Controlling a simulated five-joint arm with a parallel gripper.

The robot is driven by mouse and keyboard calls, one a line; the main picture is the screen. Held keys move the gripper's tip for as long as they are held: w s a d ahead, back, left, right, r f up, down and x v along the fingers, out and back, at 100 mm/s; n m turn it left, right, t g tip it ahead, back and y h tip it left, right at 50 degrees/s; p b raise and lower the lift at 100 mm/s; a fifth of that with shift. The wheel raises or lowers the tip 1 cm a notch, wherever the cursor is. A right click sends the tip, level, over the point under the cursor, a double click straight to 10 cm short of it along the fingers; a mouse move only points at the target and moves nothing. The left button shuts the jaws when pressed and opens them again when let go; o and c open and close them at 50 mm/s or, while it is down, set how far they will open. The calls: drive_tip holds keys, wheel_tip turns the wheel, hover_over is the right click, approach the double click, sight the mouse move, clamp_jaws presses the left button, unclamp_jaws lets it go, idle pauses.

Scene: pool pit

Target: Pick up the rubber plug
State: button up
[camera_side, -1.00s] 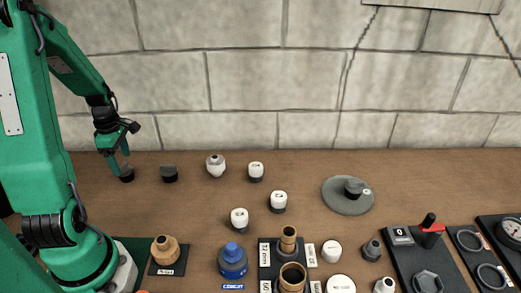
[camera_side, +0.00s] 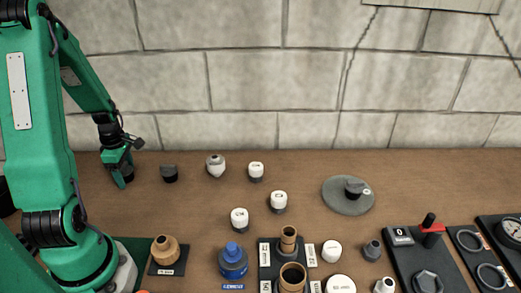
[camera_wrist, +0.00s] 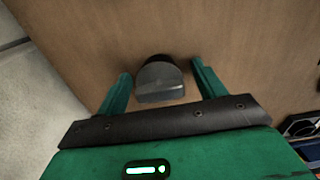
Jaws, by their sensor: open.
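A dark grey plug (camera_wrist: 160,82) with a flat-faced top stands on the brown bench in the wrist view. My gripper (camera_wrist: 161,68) is open, with one green finger on each side of the plug and a visible gap to both. I cannot tell from the side view how deep the fingers reach around the plug.
White-topped fittings (camera_side: 256,171) stand to the right. A round grey disc with a knob (camera_side: 347,195) lies farther right. A blue bottle (camera_side: 232,262), a brass fitting (camera_side: 164,252) and a valve panel (camera_side: 420,255) fill the front. A block wall (camera_side: 260,90) closes the back.

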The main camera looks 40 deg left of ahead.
sight(125, 167)
drive_tip(key=c, duration=1)
drive_tip(key=shift+r, duration=0.15)
drive_tip(key=shift+r, duration=0.75)
drive_tip(key=r, duration=0.3)
drive_tip(key=shift+w+d, duration=0.2)
drive_tip(key=shift+d, duration=0.1)
drive_tip(key=w+d+r, duration=0.1)
drive_tip(key=d+r, duration=0.1)
drive_tip(key=d, duration=0.1)
drive_tip(key=w+d+r, duration=0.1)
drive_tip(key=d+r, duration=0.1)
drive_tip(key=d, duration=0.1)
drive_tip(key=w+d+r, duration=0.2)
drive_tip(key=d, duration=0.2)
drive_tip(key=shift+d+r, duration=0.1)
drive_tip(key=shift+r, duration=0.05)
